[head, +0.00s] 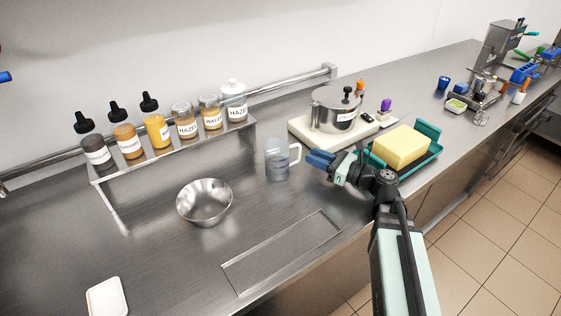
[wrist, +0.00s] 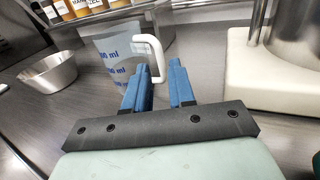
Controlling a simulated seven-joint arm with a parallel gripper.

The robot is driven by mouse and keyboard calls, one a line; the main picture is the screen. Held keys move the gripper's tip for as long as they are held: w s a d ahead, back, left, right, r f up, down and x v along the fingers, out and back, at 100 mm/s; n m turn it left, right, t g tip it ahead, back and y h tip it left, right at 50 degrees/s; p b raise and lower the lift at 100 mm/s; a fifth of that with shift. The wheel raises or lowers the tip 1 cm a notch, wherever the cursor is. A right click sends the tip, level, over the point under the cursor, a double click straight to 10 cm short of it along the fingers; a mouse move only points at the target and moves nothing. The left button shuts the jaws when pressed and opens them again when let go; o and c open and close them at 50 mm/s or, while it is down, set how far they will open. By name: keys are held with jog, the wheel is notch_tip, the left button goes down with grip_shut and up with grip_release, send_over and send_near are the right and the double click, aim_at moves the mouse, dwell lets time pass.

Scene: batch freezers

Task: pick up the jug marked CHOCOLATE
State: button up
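A clear measuring jug (head: 277,162) with a white handle stands upright on the steel counter, left of my gripper. It also shows in the wrist view (wrist: 112,62), with blue ml marks on its side. No CHOCOLATE lettering can be read on it. My gripper (head: 318,158) has blue fingers and is at the jug's handle side, with a small gap in the head view. In the wrist view my gripper (wrist: 157,82) is open, its fingers apart, and the handle (wrist: 154,52) appears beyond and between the fingertips. I cannot tell whether they touch.
A steel bowl (head: 204,203) stands left of the jug. A lidded steel pot (head: 333,112) on a cream base (head: 300,130) is behind my gripper. A yellow block (head: 402,147) in a teal tray (head: 431,130) is to the right. A shelf of jars and bottles (head: 158,132) runs behind.

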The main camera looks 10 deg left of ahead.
aim_at(284, 158)
jog(key=shift+x, duration=3.9)
jog(key=shift+c, duration=0.3)
grip_shut()
